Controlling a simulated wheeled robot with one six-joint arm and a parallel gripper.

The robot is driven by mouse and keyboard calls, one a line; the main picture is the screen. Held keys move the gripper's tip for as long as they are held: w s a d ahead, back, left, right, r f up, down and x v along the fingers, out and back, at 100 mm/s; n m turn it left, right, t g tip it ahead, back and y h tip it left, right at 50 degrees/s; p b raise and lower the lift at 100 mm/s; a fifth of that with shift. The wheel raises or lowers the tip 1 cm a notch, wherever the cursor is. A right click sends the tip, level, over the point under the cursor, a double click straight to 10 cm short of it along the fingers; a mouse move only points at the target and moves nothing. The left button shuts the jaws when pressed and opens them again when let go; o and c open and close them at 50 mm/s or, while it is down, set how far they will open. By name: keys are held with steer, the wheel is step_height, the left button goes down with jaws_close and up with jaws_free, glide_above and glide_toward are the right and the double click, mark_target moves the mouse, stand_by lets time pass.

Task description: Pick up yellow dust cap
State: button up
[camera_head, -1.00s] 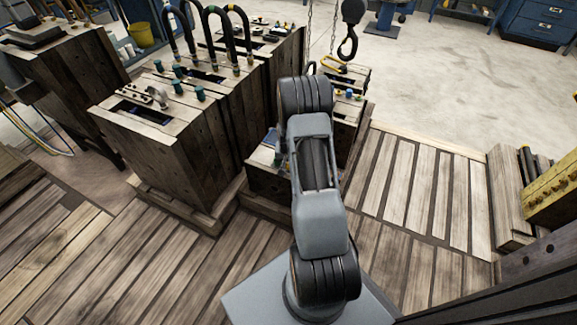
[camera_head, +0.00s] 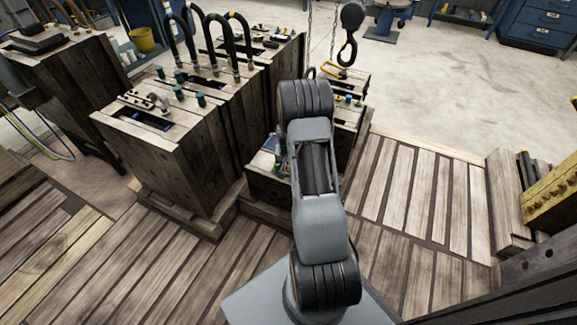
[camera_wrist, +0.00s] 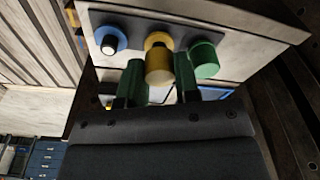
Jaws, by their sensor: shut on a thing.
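The yellow dust cap (camera_wrist: 159,60) sits between a blue ring-shaped cap (camera_wrist: 109,40) and a green cap (camera_wrist: 204,60) along a grey plate (camera_wrist: 180,25) in the wrist view. My gripper (camera_wrist: 159,74) has its two green-faced fingers on either side of the yellow cap and is shut on it. The right finger lies close beside the green cap. Whether the yellow cap is clear of the plate cannot be told. In the head view my arm hides the gripper and the yellow cap.
Wooden-sided mould blocks (camera_head: 175,165) with hoses and fittings stand left of my arm. A crane hook (camera_head: 348,50) hangs beyond it. Slatted decking (camera_head: 415,195) is clear at right. A yellow rail (camera_head: 552,195) stands at the far right.

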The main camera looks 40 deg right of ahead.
steer(key=s+d+r+p, duration=0.5)
steer(key=s+d+r, duration=0.1)
steer(key=d+r, duration=0.5)
steer(key=shift+d+r, duration=0.2)
steer(key=shift+d, duration=0.6)
